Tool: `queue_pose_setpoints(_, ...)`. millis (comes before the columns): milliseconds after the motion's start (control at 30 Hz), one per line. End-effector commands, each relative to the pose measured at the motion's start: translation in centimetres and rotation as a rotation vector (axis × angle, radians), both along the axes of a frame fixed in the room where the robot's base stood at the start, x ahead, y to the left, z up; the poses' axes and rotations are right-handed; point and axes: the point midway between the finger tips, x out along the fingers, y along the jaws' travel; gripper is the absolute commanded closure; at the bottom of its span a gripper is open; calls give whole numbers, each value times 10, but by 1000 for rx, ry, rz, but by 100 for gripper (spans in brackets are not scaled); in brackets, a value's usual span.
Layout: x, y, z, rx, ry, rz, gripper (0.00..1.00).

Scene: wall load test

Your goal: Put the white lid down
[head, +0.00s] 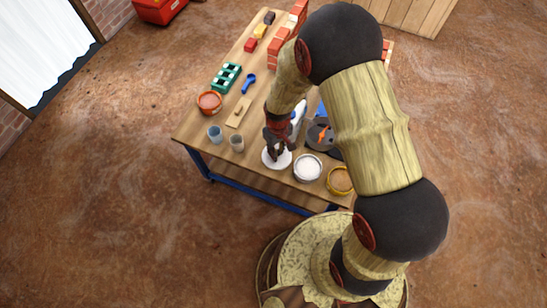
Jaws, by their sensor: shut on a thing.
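The white lid (270,163) is a round white disc at the front of the wooden table, directly under my gripper (277,152). My gripper points down and is shut on the lid. Its fingers hide part of the lid, and I cannot tell whether the lid touches the table top. A round tub with white contents (308,168) stands open just right of the lid.
A tub with tan contents (340,180) stands right of the white one. Two cups (215,133) (237,142) stand left of the lid. A red bowl (209,102), a green block (226,77), a blue tool (249,83) and several bricks (279,47) lie farther back.

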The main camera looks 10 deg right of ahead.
Motion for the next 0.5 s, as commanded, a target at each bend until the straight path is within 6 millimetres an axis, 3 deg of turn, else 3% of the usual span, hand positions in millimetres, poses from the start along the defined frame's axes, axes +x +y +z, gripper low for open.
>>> queue_pose_setpoints(267,6,12,-17,0,0,2,100)
queue_pose_setpoints(500,7,13,-47,1,-3,0,100)
